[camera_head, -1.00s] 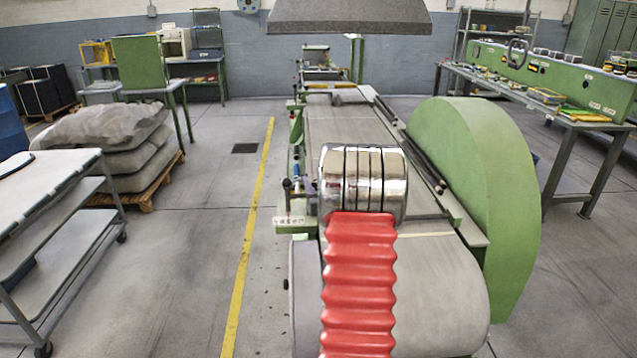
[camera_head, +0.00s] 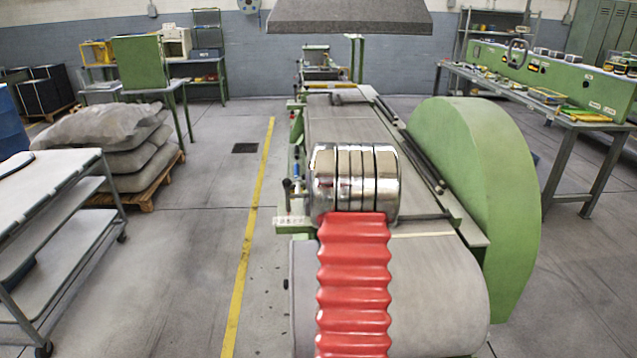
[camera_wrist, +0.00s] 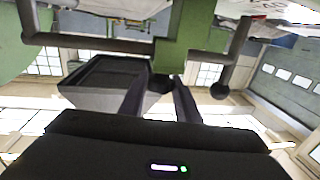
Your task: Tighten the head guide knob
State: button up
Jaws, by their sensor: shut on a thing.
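In the wrist view, my gripper (camera_wrist: 162,86) reaches up from the bottom with its two dark fingers close together. The fingers are shut on a small dark knob (camera_wrist: 162,80) at the end of a green bracket (camera_wrist: 178,45). The knob is mostly hidden between the fingertips, so its turn and the gap behind it cannot be told. In the head view, the green extruder line (camera_head: 335,115) runs away from me. My red and chrome arm covers part of its near left side and hides the gripper and the knob.
In the wrist view, a dark bar (camera_wrist: 95,42) runs beside the bracket, and a black ball-ended lever (camera_wrist: 219,90) hangs to the right. A grey hood (camera_wrist: 110,80) shows behind.

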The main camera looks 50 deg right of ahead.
jog(key=shift+r+m+g+h, duration=0.1)
jog(key=shift+m+g+h, duration=0.8)
jog(key=shift+g+h, duration=0.1)
jog(key=o, duration=1)
jog(key=shift+o, duration=0.2)
jog(key=shift+a, duration=0.1)
jog(key=v, duration=1.3)
jog(key=shift+s+a, duration=0.2)
jog(key=shift+a, duration=0.1)
